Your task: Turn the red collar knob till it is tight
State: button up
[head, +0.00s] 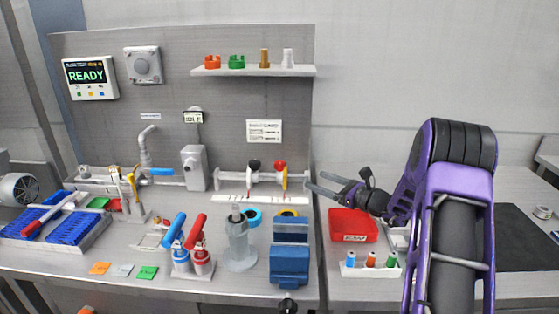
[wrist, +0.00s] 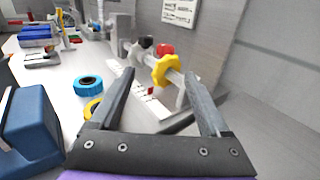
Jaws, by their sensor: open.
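A red knob (head: 280,166) sits on the horizontal pipe assembly (head: 262,177) at the back of the bench, right of a black knob (head: 254,165). A yellow lobed part (head: 285,179) is just below it. In the wrist view the red knob (wrist: 165,50) shows partly behind the yellow lobed part (wrist: 168,71). My gripper (head: 316,181) is open and empty, right of the pipe's end and apart from it. In the wrist view the yellow part and the red knob appear between my spread fingers (wrist: 160,73). I cannot tell how tight the knob is.
A red bin (head: 352,226) stands below my gripper, with a rack of small bottles (head: 370,270) in front. A blue vise (head: 290,255) and a blue ring (head: 253,217) are left of it. A shelf (head: 252,71) with small fittings hangs above on the back panel.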

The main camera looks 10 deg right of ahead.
send_near(280, 162)
jog(key=shift+m+t, duration=0.3)
jog(key=shift+t, duration=0.1)
jog(key=x, duration=1)
jog(key=shift+s+a+f, duration=0.15)
jog(key=shift+a+f, duration=0.05)
jog(key=shift+f, duration=0.2)
jog(key=shift+c, duration=0.2)
grip_shut()
